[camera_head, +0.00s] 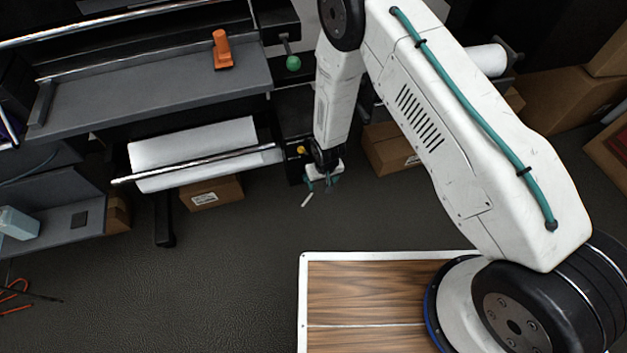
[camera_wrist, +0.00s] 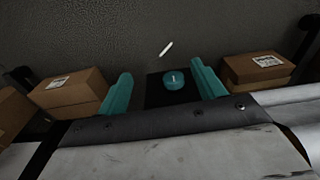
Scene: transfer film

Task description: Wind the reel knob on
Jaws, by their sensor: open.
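A round teal knob with a short white mark (camera_wrist: 174,79) sits on a dark block in the wrist view. It appears between the two teal fingers of my gripper (camera_wrist: 161,70), nearer the right finger. The fingers stand apart and I see no contact with the knob. How far the knob lies beyond the fingertips I cannot tell. In the head view my gripper (camera_head: 320,184) hangs beside the right end of the machine's lower roll. The teal knob is not clearly separable from the fingers there.
The machine's grey shelf (camera_head: 150,92) holds an orange tool (camera_head: 222,50). A green-knobbed lever (camera_head: 293,63) stands right of it. A white roll (camera_head: 195,150) is below. Cardboard boxes (camera_head: 390,147) stand behind my gripper. A small white stick (camera_head: 306,200) shows by my gripper. Open floor lies in front.

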